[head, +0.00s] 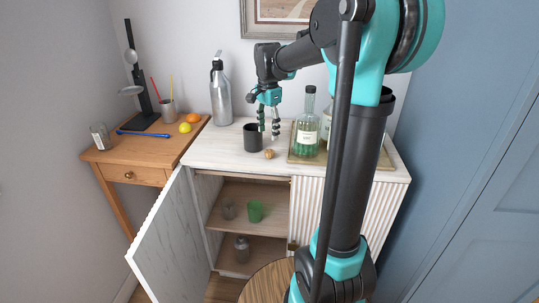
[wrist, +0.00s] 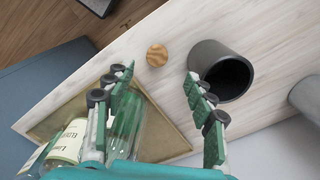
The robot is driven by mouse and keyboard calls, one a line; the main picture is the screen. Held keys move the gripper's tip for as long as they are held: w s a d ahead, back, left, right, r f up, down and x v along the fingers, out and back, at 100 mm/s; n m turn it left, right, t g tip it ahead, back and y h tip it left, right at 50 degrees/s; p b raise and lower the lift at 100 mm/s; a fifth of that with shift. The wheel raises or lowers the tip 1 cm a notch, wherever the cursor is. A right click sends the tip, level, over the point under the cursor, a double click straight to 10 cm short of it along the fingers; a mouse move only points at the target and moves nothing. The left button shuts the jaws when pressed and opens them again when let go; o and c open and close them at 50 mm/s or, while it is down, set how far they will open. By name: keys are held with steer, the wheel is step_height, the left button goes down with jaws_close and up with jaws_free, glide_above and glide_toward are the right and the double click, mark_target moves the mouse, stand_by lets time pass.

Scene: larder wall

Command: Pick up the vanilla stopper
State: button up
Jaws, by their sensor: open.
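A small round wooden stopper (head: 269,155) lies on the white cabinet top, just in front of a dark cup. It also shows in the wrist view (wrist: 157,55), brown with wood grain; I read it as the vanilla stopper, though it has no visible label. My gripper (head: 269,133) is open and empty, pointing down above and behind the stopper. In the wrist view my gripper's fingers (wrist: 158,77) are spread wide, and the stopper lies beyond the tips, roughly centred between them. A gap shows between fingers and stopper.
The dark cup (wrist: 222,70) stands close beside the right finger in the wrist view. Labelled bottles (head: 306,136) stand on a gold tray (head: 300,160) to the right. A metal bottle (head: 220,95) stands behind left. The cabinet door (head: 170,245) hangs open. The front top is clear.

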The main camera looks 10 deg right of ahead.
mark_target(269, 151)
steer(key=shift+s+d+f, duration=0.1)
steer(key=shift+f, duration=1.85)
steer(key=shift+s+d+f, duration=0.1)
steer(key=shift+f, duration=1.85)
steer(key=shift+c, duration=0.5)
steer(key=c, duration=0.8)
